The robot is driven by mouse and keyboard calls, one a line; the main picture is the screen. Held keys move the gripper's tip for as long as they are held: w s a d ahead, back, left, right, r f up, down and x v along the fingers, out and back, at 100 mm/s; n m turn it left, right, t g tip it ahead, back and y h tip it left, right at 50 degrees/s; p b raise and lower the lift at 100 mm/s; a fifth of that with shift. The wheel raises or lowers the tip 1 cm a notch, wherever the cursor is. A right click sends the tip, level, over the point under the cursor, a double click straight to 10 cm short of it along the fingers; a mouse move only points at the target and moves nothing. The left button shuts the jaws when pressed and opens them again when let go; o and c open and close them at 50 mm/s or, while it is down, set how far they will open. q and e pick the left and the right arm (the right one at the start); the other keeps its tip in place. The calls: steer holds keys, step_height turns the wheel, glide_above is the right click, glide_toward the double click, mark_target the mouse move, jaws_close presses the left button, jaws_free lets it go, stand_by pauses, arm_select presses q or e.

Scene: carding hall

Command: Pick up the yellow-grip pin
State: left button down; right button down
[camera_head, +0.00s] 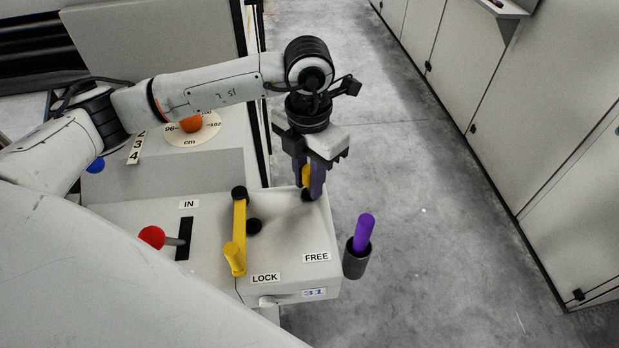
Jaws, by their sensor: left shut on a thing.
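The yellow-grip pin (306,174) shows as a narrow yellow strip between the fingers of my left gripper (309,190). My left gripper points down at the far right corner of the pale machine top and is shut on this pin. The fingers hide most of the grip. A dark round shape sits just below the fingertips; I cannot tell whether the pin is still inside a holder there. My right gripper is not in view.
A purple-grip pin (364,232) stands in a dark cup (355,262) at the machine's right side. A red knob (151,237) sits by the IN slot (184,239). Open floor (430,230) lies right.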

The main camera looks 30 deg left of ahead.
arm_select(q)
step_height(320, 180, up, 10)
steer(key=shift+r+b, duration=0.1)
steer(key=shift+b, duration=0.4)
step_height(320, 180, up, 8)
steer(key=p, duration=0.3)
steer(key=shift+p, duration=0.4)
stand_by(0.8)
